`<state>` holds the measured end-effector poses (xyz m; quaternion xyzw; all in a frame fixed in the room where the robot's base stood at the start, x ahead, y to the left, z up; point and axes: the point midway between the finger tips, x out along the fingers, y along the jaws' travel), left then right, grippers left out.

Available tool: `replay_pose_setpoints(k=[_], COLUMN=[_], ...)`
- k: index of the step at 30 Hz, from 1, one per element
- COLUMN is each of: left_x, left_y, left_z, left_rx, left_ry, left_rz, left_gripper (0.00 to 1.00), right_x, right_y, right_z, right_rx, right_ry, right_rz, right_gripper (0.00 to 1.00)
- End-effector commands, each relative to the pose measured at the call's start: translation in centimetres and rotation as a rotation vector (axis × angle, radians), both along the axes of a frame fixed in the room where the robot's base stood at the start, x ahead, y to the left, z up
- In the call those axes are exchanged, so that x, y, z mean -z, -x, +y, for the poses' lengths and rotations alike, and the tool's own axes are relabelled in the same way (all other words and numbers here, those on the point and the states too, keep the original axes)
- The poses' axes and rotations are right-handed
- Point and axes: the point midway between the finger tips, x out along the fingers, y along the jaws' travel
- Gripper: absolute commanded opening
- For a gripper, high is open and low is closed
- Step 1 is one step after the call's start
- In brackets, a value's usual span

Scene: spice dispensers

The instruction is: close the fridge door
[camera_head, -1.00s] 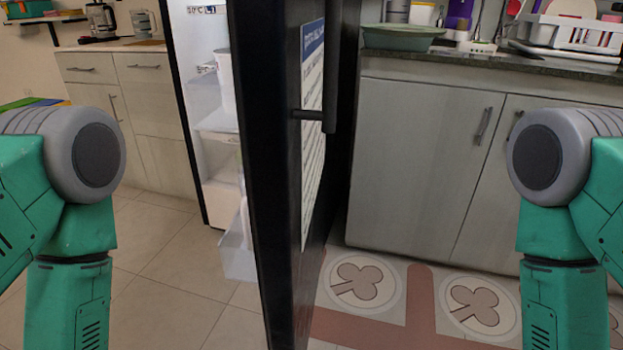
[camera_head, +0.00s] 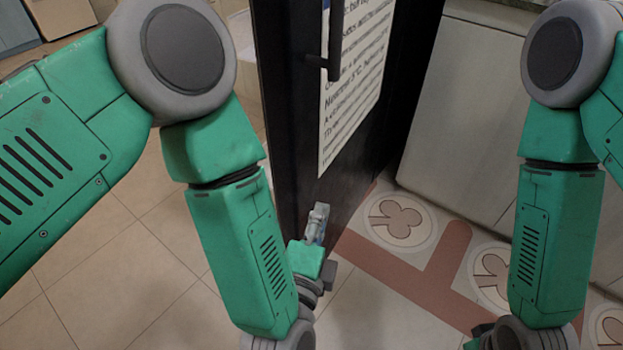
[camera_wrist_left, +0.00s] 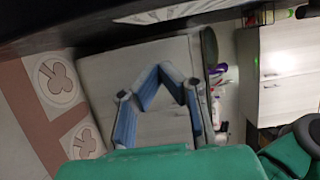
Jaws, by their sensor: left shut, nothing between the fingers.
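The fridge door (camera_head: 285,120) is black and stands open, seen nearly edge-on in the head view. Its outer face carries a white printed sheet (camera_head: 350,85) and a dark bar handle (camera_head: 335,45). My left gripper (camera_head: 320,212) is shut and empty, low in front of the door's outer face, well below the handle. I cannot tell whether it touches the door. In the left wrist view, the gripper's fingers (camera_wrist_left: 160,78) show with nothing between them, and the door (camera_wrist_left: 60,38) crosses the top as a dark band.
Pale cabinets (camera_head: 465,110) stand right of the door, and another cabinet run shows at the far upper left. A tiled floor (camera_head: 130,270) lies open at left. A patterned mat (camera_head: 400,285) lies on the right. My right arm hangs at the right.

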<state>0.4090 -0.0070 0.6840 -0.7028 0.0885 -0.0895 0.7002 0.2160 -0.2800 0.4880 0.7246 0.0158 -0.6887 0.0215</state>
Motion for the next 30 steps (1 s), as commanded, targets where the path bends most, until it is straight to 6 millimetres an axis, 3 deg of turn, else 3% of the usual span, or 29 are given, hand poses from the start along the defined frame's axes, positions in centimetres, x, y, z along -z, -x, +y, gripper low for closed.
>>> replay_pose_setpoints(k=[4, 15, 21, 30], left_x=[-0.3, 0.2, 0.1, 0.0], left_y=[-2.1, -9.7, -10.7, -11.1], left_z=[-0.5, -2.3, 0.3, 1.1], left_rx=[-0.008, -0.005, -0.002, 0.001], left_ry=[0.002, 0.004, 0.0, -0.002], left_rz=[0.001, -0.003, 0.0, -0.001], left_gripper=[0.0, 0.0, 0.0, 0.0], right_x=[-1.6, 1.7, 2.5, 2.7], right_y=[0.0, 0.0, 0.0, 0.0], right_z=[0.0, 0.0, 0.0, -0.1], right_rx=[0.001, 0.001, 0.001, 0.001], right_ry=[0.001, 0.001, 0.001, 0.001], right_rz=[0.001, 0.001, 0.0, 0.0], right_gripper=[0.76, 0.76, 0.76, 0.76])
